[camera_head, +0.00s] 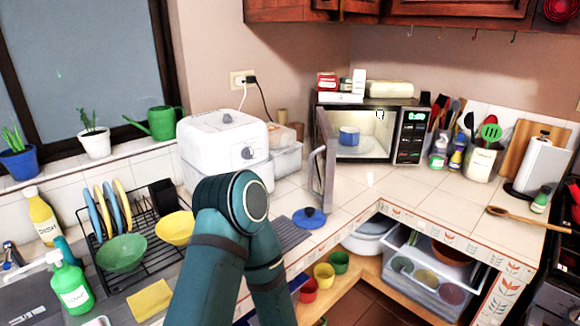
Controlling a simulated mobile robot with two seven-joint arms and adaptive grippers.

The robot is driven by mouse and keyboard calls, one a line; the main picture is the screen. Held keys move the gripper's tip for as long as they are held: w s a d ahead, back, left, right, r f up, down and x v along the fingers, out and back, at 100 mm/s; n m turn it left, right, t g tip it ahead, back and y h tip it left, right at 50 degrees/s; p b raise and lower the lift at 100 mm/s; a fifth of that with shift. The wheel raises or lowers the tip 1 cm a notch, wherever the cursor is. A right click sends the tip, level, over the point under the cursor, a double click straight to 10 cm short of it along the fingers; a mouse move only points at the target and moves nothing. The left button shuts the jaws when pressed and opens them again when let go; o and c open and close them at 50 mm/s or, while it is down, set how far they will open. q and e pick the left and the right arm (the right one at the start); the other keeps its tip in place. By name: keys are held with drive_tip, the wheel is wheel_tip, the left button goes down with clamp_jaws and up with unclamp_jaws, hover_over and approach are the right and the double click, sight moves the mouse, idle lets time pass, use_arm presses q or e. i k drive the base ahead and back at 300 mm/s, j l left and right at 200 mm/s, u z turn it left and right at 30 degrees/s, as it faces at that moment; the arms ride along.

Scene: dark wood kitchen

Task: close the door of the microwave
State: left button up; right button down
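The microwave (409,137) stands in the counter corner with its lit display facing out. Its door (325,160) is open and swung out toward me on the left side, seen nearly edge-on. A blue cup (349,136) sits inside the lit cavity. One of my teal arms (233,215) rises from the bottom with its bent joint left of the door and apart from it in the picture. Neither of my grippers shows in this view.
A blue lid-like object (309,217) lies on the counter below the open door. A white appliance (224,145) and clear containers (286,158) stand left of the door. A dish rack (140,240) is farther left.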

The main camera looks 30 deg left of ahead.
sight(324, 158)
drive_tip(key=k+j+u, duration=0.4)
drive_tip(key=k+j, duration=0.45)
drive_tip(key=i+l+u, duration=0.15)
drive_tip(key=i+l, duration=0.15)
drive_tip(key=i+l+u, duration=0.15)
drive_tip(key=l, duration=0.25)
drive_tip(key=i, duration=0.1)
